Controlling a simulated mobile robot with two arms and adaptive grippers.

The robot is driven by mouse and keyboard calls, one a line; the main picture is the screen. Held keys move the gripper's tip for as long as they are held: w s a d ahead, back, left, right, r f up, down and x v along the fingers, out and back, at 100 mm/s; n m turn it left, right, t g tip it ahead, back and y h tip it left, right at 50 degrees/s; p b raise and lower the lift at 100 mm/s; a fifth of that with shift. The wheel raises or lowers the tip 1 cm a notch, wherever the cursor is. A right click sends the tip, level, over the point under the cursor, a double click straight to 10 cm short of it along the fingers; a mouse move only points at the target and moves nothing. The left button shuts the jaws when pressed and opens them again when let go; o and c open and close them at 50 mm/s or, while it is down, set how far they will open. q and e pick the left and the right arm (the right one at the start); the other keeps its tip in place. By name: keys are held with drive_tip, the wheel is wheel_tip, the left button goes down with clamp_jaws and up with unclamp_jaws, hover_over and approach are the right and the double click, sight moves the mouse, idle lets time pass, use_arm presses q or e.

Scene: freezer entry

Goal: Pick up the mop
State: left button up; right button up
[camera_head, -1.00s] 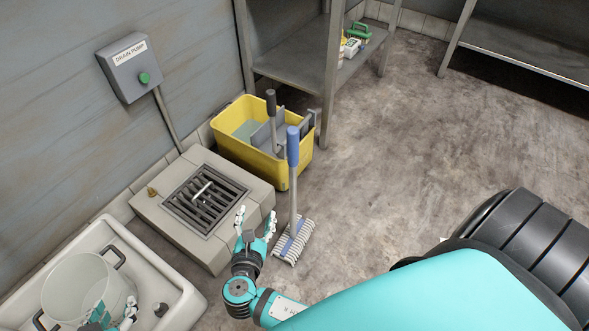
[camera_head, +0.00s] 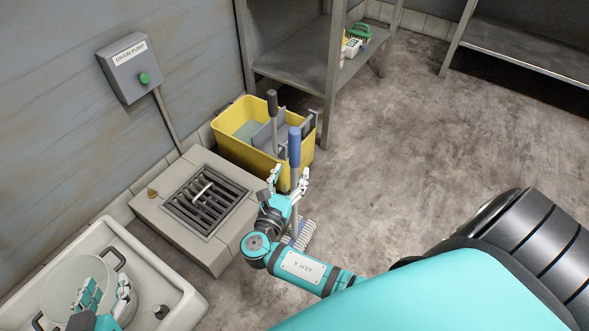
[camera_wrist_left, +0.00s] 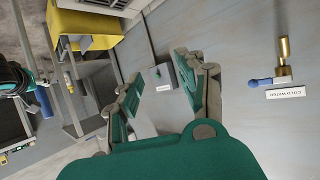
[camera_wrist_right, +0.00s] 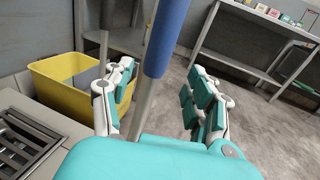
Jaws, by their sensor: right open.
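The mop stands upright on the floor beside the yellow bucket, with a blue grip (camera_head: 294,148), a grey pole and a striped head (camera_head: 305,236) partly hidden by my right arm. My right gripper (camera_head: 290,174) is open just below the blue grip, its fingers on either side of the pole. In the right wrist view, the blue grip (camera_wrist_right: 165,38) and pole pass between the open fingers (camera_wrist_right: 157,90); I cannot tell whether they touch. My left gripper (camera_head: 105,290) is low at the left over the sink, open and empty in the left wrist view (camera_wrist_left: 158,85).
The yellow bucket (camera_head: 235,152) with a dark-handled tool stands behind the mop. A drain grate (camera_head: 205,200) on a raised block is to the left. A pale pot (camera_head: 62,285) sits in the white sink (camera_head: 175,285). Shelf legs stand behind; floor at right is clear.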

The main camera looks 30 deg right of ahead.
sight(293, 165)
drive_tip(key=shift+w+d, duration=0.25)
drive_tip(key=shift+w, duration=0.05)
drive_tip(key=b+x, duration=0.2)
drive_tip(key=x, duration=0.2)
drive_tip(key=shift+w+d+f, duration=0.1)
drive_tip(key=shift+w+f, duration=0.05)
drive_tip(key=shift+w, duration=0.2)
use_arm(q)
wheel_tip(293, 165, up, 8)
drive_tip(key=w+d+t+h, duration=0.1)
drive_tip(key=w+d+t, duration=0.1)
drive_tip(key=t, duration=0.3)
drive_tip(key=shift+w, duration=0.4)
use_arm(e)
drive_tip(key=shift+c, duration=0.4)
clamp_jaws()
